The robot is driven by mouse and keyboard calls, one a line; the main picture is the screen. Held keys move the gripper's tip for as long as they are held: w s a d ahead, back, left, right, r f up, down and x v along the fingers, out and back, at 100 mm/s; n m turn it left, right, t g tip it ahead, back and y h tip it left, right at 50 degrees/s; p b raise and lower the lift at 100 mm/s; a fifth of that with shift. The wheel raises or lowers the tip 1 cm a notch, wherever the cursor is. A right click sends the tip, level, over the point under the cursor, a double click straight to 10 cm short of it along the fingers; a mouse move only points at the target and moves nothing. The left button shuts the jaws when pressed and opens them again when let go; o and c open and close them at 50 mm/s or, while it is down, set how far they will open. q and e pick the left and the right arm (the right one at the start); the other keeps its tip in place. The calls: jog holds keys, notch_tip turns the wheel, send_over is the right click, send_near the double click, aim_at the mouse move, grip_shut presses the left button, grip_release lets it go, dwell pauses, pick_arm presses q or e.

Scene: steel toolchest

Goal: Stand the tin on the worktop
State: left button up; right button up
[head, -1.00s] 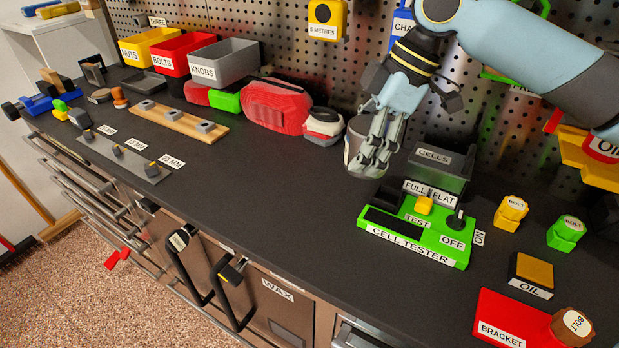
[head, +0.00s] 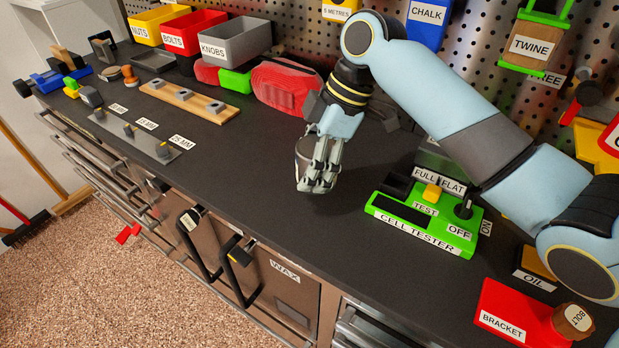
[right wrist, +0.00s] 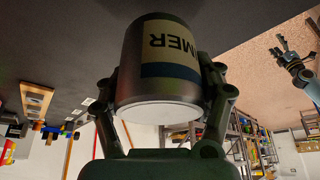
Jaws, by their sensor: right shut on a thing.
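My right gripper (head: 318,182) is shut on the tin (head: 303,158) over the middle of the worktop (head: 250,165). In the head view my fingers hide much of the tin. In the right wrist view the tin (right wrist: 168,85) sits between both fingers of my right gripper (right wrist: 168,118); it is grey metal with a cream and dark label reading "MER" upside down and a pale round end towards me. I cannot tell whether the tin touches the worktop. My left gripper (right wrist: 287,48) shows small at the right of the wrist view, fingers spread, far from the tin.
The green cell tester (head: 425,215) stands to the right of the tin. The worktop in front and left of the tin is clear.

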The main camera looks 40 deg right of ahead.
aim_at(330, 145)
jog(key=shift+f+p, duration=0.3)
jog(key=shift+f, duration=1.7)
jog(key=shift+f, duration=0.15)
jog(key=o, duration=1.5)
jog(key=shift+o, duration=0.2)
jog(key=b+v, duration=0.1)
jog(key=v, duration=1.1)
